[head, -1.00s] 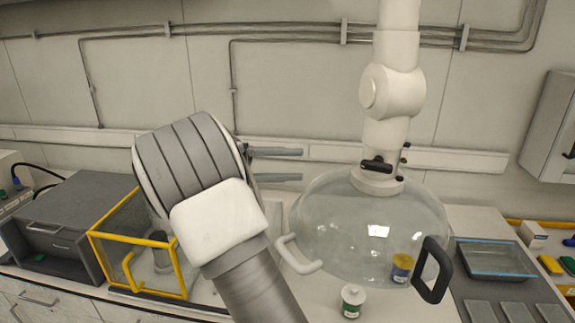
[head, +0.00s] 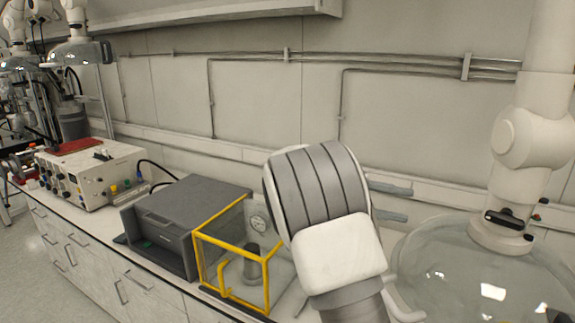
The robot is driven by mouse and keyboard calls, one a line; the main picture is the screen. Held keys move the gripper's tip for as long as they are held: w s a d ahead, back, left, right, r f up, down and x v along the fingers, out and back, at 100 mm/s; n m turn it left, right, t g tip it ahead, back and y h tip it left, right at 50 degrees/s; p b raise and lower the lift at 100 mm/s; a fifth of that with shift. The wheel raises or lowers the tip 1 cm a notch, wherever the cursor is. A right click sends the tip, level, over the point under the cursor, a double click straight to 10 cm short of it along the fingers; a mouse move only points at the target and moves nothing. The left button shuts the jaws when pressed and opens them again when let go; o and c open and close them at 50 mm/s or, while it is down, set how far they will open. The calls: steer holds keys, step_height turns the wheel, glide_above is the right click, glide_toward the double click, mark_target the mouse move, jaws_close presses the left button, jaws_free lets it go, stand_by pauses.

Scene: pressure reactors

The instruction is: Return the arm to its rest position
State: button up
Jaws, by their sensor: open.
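My gripper (head: 400,203) shows in the head view as two grey fingers sticking out to the right from behind my arm's wrist. The fingers are apart with nothing between them. My arm rises from the bottom edge, in front of the bench, with its grey ribbed joint and white cover toward the camera. The joint hides the base of the gripper and part of the wall. The fingers are in front of the wall rail, left of the clear dome and its white column.
The clear dome (head: 450,265) stands close on the right under a white jointed column (head: 530,140). A yellow-framed clear box (head: 238,237) is left of my arm, beside a dark grey box (head: 180,220). A cream instrument (head: 90,175) sits farther left. Open floor (head: 40,270) shows lower left.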

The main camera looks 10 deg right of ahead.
steer(key=s+f+n+t+y+b, duration=0.2)
steer(key=s+f+t+y, duration=0.15)
steer(key=s, duration=0.25)
steer(key=s+f+n+t+y+b, duration=0.1)
steer(key=s+f+n+t+y, duration=0.1)
steer(key=s+f+y, duration=0.3)
steer(key=s+a+f+n+t+y+b, duration=0.1)
steer(key=s+a+f+t+y+b, duration=0.3)
steer(key=s+a+t+y, duration=0.3)
steer(key=s+a+f+t, duration=0.1)
steer(key=s+a, duration=0.1)
steer(key=a, duration=0.3)
steer(key=shift+s+a+f, duration=0.15)
steer(key=shift+s+a, duration=0.2)
steer(key=shift+a, duration=0.05)
